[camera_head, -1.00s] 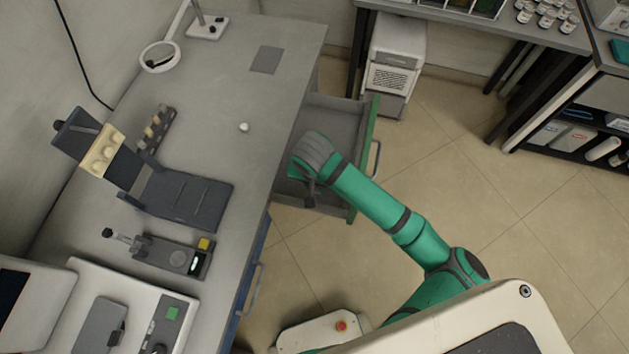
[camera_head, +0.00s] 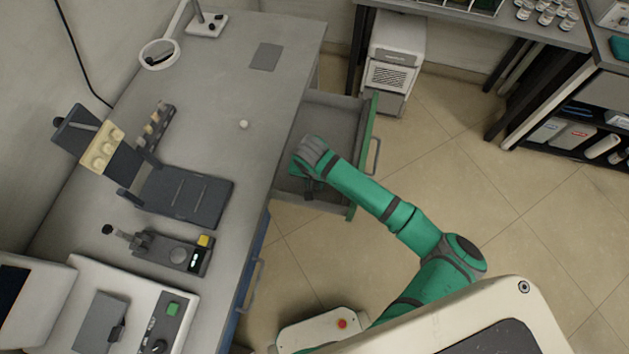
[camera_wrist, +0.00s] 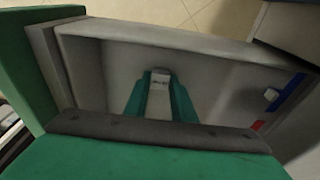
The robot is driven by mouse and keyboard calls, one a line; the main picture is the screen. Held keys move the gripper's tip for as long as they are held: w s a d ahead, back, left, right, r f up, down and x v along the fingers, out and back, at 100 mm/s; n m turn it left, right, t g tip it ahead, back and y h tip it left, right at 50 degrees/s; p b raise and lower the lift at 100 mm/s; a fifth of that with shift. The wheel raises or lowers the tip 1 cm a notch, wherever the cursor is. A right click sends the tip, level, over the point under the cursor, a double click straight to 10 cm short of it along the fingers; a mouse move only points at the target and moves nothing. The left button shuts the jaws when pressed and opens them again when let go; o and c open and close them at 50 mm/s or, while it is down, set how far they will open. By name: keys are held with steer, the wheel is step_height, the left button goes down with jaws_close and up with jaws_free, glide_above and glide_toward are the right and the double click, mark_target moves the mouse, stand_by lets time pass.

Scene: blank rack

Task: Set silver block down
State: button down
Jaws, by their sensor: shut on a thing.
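My gripper (camera_wrist: 160,98) is shut on the silver block (camera_wrist: 158,104), a pale grey piece between the two green fingers in the wrist view. The gripper is inside the outline of the open drawer (camera_wrist: 180,42), over its grey floor. I cannot tell whether the block touches that floor. In the head view my gripper (camera_head: 306,180) is over the drawer (camera_head: 338,122), and my wrist hides the block.
In the wrist view a small pale piece (camera_wrist: 270,95) lies near blue (camera_wrist: 291,92) and red (camera_wrist: 258,126) marks at the drawer's right. The drawer's green front (camera_head: 363,160) and walls surround the gripper. The grey bench (camera_head: 225,85) adjoins it.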

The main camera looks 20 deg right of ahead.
steer(key=c, duration=1.5)
jaws_free()
steer(key=shift+w+f, duration=0.1)
steer(key=r, duration=0.4)
steer(key=s+r, duration=0.1)
steer(key=r, duration=0.3)
steer(key=a+r, duration=0.1)
steer(key=r, duration=0.3)
steer(key=shift+s+r, duration=0.1)
steer(key=shift+s, duration=0.25)
steer(key=shift+w, duration=0.1)
